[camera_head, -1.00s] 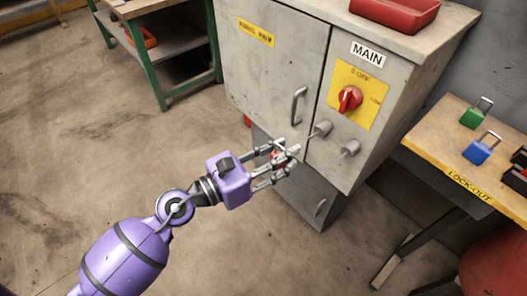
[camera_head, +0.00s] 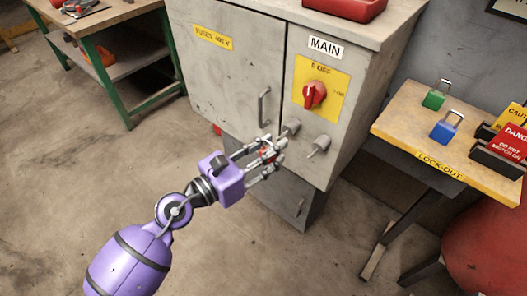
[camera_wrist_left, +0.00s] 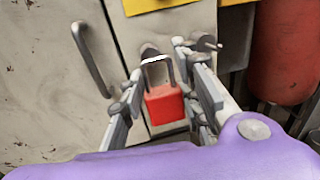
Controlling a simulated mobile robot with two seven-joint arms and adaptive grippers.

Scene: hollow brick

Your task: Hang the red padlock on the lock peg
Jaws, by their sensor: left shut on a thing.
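The red padlock (camera_wrist_left: 165,104) is upright between the fingers of my left gripper (camera_wrist_left: 163,108) in the left wrist view, its metal shackle on top. In the head view only a bit of the padlock (camera_head: 267,154) shows between the fingers of the left gripper (camera_head: 268,154). Two grey pegs stick out of the cabinet front below the red switch: a left peg (camera_head: 291,128) and a right peg (camera_head: 318,146). In the wrist view the shackle overlaps the end of the left peg (camera_wrist_left: 149,50); I cannot tell whether they touch. My right gripper is not in view.
The grey cabinet (camera_head: 230,75) has a door handle (camera_head: 263,106) close to my left gripper and a red rotary switch (camera_head: 315,95). A lock-out table (camera_head: 400,133) at right holds a green padlock (camera_head: 434,99), a blue padlock (camera_head: 445,131) and signs (camera_head: 505,144).

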